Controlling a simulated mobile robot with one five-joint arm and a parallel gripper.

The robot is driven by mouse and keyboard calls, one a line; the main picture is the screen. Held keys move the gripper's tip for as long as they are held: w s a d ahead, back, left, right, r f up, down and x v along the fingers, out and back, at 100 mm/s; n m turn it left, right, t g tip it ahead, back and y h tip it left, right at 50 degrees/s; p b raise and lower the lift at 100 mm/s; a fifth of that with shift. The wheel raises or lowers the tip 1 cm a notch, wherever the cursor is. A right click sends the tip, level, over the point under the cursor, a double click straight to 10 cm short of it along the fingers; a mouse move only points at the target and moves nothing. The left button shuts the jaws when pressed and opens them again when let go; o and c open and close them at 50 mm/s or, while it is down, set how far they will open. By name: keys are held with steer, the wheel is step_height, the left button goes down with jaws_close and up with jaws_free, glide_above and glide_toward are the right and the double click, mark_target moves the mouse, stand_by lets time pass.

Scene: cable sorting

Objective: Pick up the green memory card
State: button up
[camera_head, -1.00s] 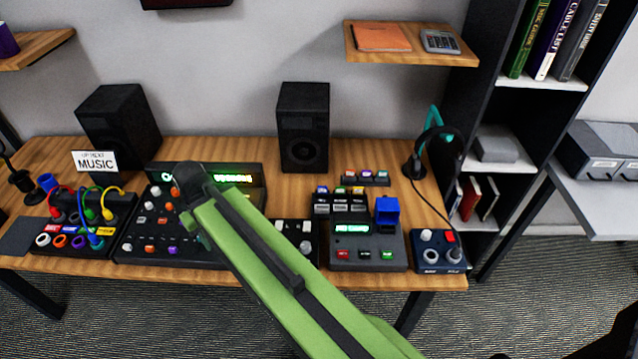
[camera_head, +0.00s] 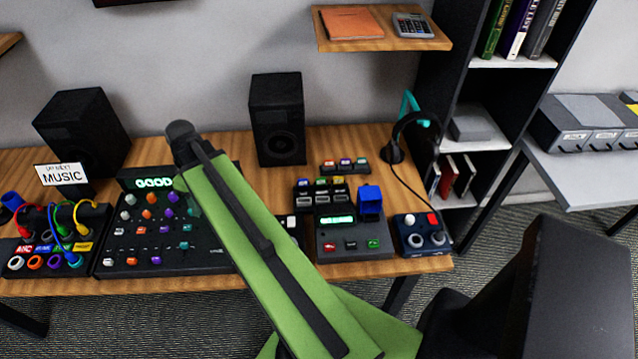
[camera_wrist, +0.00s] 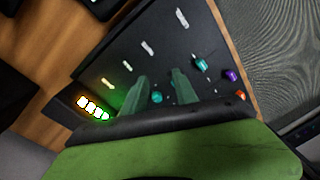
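What looks like the green memory card (camera_head: 321,182) is a small green-topped piece in the middle of a short row of cards on the right side of the desk, in the head view. It is too small to make out fully. My gripper (camera_wrist: 160,75) is open in the wrist view, its two greenish fingers apart with nothing between them. It is above the black mixer panel (camera_wrist: 120,60), well to the left of the cards. In the head view my green arm hides the fingers.
A card device with a lit screen (camera_head: 352,240) and a blue block (camera_head: 370,198) are by the cards. Another card row (camera_head: 345,166) is behind. Speakers (camera_head: 278,118) (camera_head: 82,130), patch cables (camera_head: 62,232) and a headphone stand (camera_head: 394,150) also stand on the desk.

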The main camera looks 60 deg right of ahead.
steer(key=s+d+r+n+y+p, duration=0.1)
steer(key=s+d+r, duration=0.15)
steer(key=d, duration=0.55)
steer(key=s+d+r+n+p, duration=0.1)
steer(key=s+d, duration=0.2)
steer(key=d, duration=0.5)
step_height(320, 180, up, 3)
steer(key=n+t+p, duration=0.2)
steer(key=t, duration=0.1)
glide_above(322, 178)
steer(key=w+a, duration=0.1)
steer(key=w, duration=0.1)
steer(key=s+d+r+n+p, duration=0.1)
steer(key=s+d, duration=0.4)
steer(key=s, duration=0.3)
steer(key=shift+t+y, duration=0.3)
steer(key=shift+t, duration=0.1)
steer(key=b+x, duration=1.6)
steer(key=x, duration=0.1)
steer(key=shift+w+f, duration=0.1)
steer(key=shift+f, duration=0.2)
steer(key=shift+r, duration=0.2)
jaws_close()
